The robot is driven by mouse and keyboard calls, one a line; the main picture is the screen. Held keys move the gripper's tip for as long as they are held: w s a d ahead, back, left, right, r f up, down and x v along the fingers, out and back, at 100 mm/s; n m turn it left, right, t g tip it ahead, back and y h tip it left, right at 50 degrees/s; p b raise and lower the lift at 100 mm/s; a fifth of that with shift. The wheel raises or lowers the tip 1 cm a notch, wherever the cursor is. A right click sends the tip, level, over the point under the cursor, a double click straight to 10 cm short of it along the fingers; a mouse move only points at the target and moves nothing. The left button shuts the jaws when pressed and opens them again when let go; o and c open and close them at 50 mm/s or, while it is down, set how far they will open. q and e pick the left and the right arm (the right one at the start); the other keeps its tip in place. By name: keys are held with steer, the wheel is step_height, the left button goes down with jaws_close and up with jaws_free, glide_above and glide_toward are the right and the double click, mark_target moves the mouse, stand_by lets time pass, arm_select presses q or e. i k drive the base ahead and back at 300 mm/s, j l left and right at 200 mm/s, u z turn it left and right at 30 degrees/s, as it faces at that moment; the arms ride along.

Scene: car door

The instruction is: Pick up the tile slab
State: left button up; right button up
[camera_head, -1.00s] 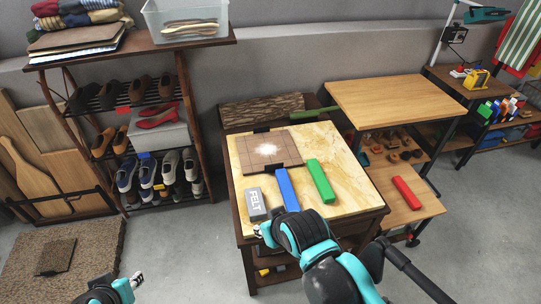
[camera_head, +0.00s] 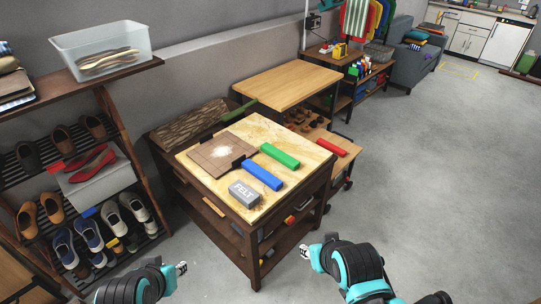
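The tile slab is most likely the flat brown square (camera_head: 217,160) with a white powdery patch, lying on the pale top of a dark wooden table (camera_head: 263,203). A dark clip-like piece shows at its right edge. My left gripper (camera_head: 181,268) is low in the picture, left of the table and apart from the slab. My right gripper (camera_head: 305,252) is over the floor just in front of the table, also apart from the slab. Both grippers are small and seen from behind, so whether their fingers are open is unclear.
On the tabletop are a grey felt block (camera_head: 244,194), a blue bar (camera_head: 262,174) and a green bar (camera_head: 280,156). A shoe rack (camera_head: 118,115) stands left, a wooden workbench (camera_head: 285,84) with a red bar (camera_head: 331,147) behind right. The floor at right is clear.

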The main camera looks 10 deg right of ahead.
mark_target(222, 153)
steer(key=i+j+z, duration=0.2)
steer(key=j+z, duration=0.25)
steer(key=i+j+z, duration=0.1)
steer(key=j+z, duration=1.2)
steer(key=i+j, duration=0.1)
steer(key=j, duration=1.25)
steer(key=i+j, duration=0.15)
steer(key=j, duration=1.2)
steer(key=i, duration=0.05)
